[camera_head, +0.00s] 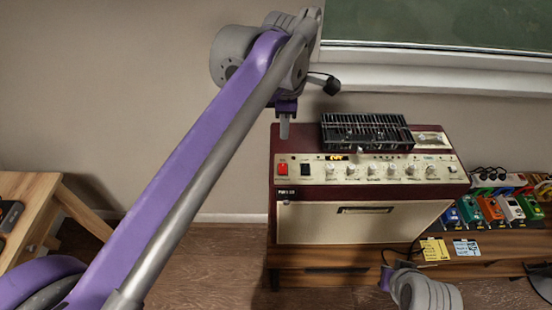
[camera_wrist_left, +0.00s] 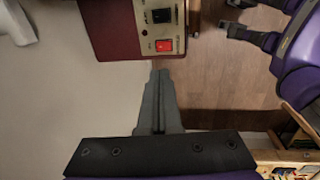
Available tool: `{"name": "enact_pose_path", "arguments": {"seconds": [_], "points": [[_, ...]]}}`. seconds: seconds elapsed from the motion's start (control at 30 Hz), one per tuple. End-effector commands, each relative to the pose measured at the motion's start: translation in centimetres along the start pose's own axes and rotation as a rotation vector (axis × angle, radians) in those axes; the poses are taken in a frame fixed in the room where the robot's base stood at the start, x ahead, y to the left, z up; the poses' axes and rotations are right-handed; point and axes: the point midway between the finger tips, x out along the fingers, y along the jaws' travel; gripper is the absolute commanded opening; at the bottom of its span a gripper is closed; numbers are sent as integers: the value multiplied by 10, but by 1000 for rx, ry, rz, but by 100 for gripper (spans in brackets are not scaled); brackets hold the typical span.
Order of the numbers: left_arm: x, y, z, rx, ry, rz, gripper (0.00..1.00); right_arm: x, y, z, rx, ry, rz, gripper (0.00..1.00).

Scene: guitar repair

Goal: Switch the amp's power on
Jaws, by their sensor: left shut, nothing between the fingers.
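The amp (camera_head: 350,222) is a dark red box with a cream control panel, standing on a low wooden cabinet. In the left wrist view the red switch (camera_wrist_left: 163,45) lies just beyond my fingertips, with a gap in the picture. My left gripper (camera_head: 284,135) is shut and empty, pointing down over the amp's top left edge, above the red switch. Its fingers (camera_wrist_left: 160,73) also show in the wrist view.
A black slotted unit (camera_head: 366,131) sits on the amp's top. Several coloured pedals (camera_head: 490,208) stand on the cabinet (camera_head: 330,262) to the right, near yellow and blue notes (camera_head: 434,249). A wooden stool or bench (camera_head: 32,190) is at the left. The amp's front left is clear.

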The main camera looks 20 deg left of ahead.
Motion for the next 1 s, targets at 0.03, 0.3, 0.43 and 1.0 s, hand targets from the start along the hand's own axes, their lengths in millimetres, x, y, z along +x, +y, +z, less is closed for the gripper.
{"name": "enact_pose_path", "arguments": {"seconds": [0.03,0.3,0.43,1.0], "points": [[0,0,0,-6,1,-1,0,0,0,0,0,0,0,0],[0,0,0,-8,0,-1,0,0,0,0,0,0,0,0],[5,0,0,-8,0,-1,0,0,0,1,0,-1,0,0],[111,0,0,-8,0,-1,0,6,0,8,0,-7,0,0]]}}
